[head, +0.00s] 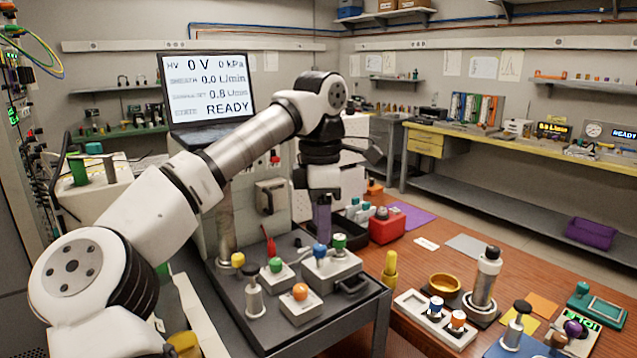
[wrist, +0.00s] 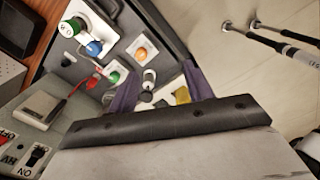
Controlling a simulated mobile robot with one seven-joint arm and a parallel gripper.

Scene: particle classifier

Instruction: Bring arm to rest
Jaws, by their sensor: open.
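My arm reaches from the lower left of the head view up over the grey cart top and bends down near the middle. My gripper (head: 322,222) hangs pointing down above the back of the cart top (head: 262,318). In the wrist view the two purple fingers of my gripper (wrist: 158,88) stand well apart. Nothing is held between them. Below them, in the wrist view, are a green knob (wrist: 114,77), a blue knob (wrist: 93,48) and an orange knob (wrist: 141,53) on white blocks.
The instrument screen (head: 206,90) behind my arm reads READY. A red box (head: 387,226) stands on the wooden table right of my gripper. A yellow-topped post (head: 389,272), brass bowl (head: 445,284) and metal cylinder (head: 486,275) stand further right. Open floor lies beyond the cart in the wrist view.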

